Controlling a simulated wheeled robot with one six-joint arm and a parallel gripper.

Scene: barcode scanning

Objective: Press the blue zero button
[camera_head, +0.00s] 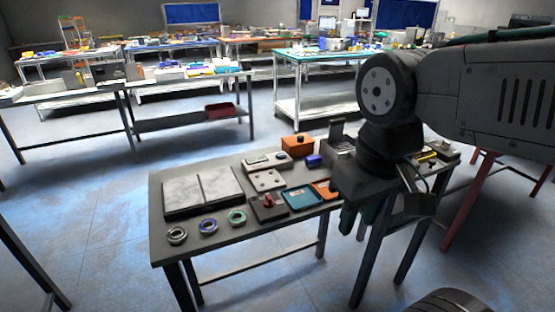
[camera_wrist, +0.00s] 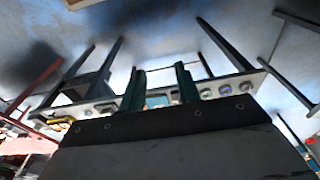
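The blue zero button cannot be made out for certain. A small blue block (camera_head: 314,160) lies at the back of the near table (camera_head: 185,232), and a light grey device (camera_head: 266,161) with a dark knob stands left of it. Whether either bears the button is too small to tell. My gripper (camera_head: 354,222) hangs in front of the table's front edge, right of the teal tray, apart from everything. Its two dark green fingers stand apart with nothing between them, as the wrist view (camera_wrist: 160,72) shows. My arm hides part of the table's right side.
On the table are grey panels (camera_head: 203,190), several tape rolls (camera_head: 237,217), a dark box with a red part (camera_head: 269,207), a teal tray (camera_head: 300,199), an orange tray (camera_head: 325,189) and an orange box (camera_head: 297,146). Other benches stand behind. The floor left of the table is free.

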